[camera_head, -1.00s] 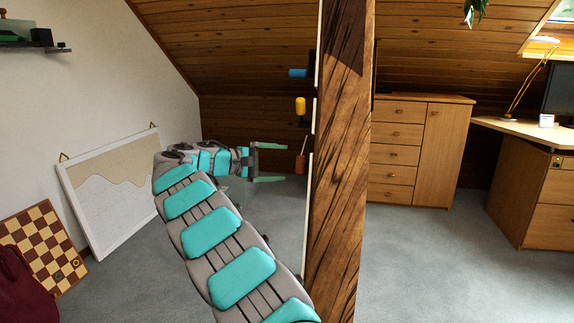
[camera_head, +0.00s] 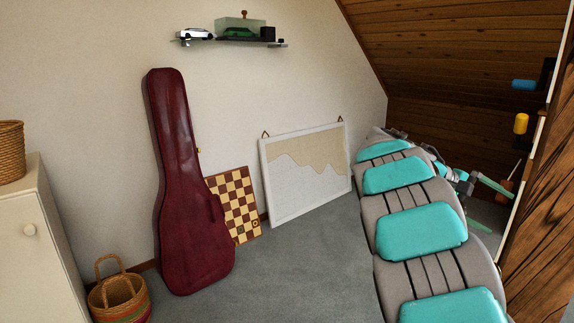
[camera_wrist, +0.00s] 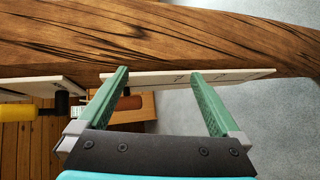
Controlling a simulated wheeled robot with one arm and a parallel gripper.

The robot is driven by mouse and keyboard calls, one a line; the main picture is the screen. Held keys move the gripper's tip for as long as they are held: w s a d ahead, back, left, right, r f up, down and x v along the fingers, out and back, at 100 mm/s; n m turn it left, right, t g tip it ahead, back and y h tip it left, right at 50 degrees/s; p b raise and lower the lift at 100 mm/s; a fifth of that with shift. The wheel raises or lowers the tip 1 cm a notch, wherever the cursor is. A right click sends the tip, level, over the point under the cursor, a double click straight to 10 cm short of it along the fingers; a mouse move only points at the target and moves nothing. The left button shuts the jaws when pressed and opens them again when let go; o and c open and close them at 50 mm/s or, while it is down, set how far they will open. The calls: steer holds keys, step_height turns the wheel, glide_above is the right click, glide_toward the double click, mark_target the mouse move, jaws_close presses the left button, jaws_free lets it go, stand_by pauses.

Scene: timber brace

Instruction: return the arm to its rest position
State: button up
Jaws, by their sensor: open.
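My gripper (camera_head: 486,190) is at the right of the head view, partly hidden behind my own grey and turquoise arm. In the wrist view my gripper (camera_wrist: 162,88) has its two green fingers apart with nothing held between them. Ahead of the fingertips are a pale strip (camera_wrist: 165,78) and the dark-grained timber brace (camera_wrist: 180,40). The timber brace also shows at the right edge of the head view (camera_head: 545,250). My arm is stretched out toward the brace.
A blue item (camera_head: 524,85) and a yellow item (camera_head: 521,123) are beside the brace. A framed board (camera_head: 305,172), a chequered board (camera_head: 236,205) and a dark red instrument case (camera_head: 185,190) lean at the wall. A basket (camera_head: 118,293) stands lower left. Carpet (camera_head: 290,275) is clear between.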

steer(key=s+a+f+y, duration=0.4)
steer(key=s+a+f, duration=0.2)
steer(key=s+a, duration=0.4)
steer(key=s+a+f+y, duration=0.4)
steer(key=s+a+f, duration=0.3)
steer(key=s+a, duration=0.4)
steer(key=s+a+f+y, duration=0.4)
steer(key=s+a, duration=0.6)
steer(key=s, duration=0.5)
step_height(320, 180, down, 2)
steer(key=shift+a+f+m+y, duration=0.2)
steer(key=shift+a+m+y, duration=0.1)
steer(key=shift+a, duration=0.05)
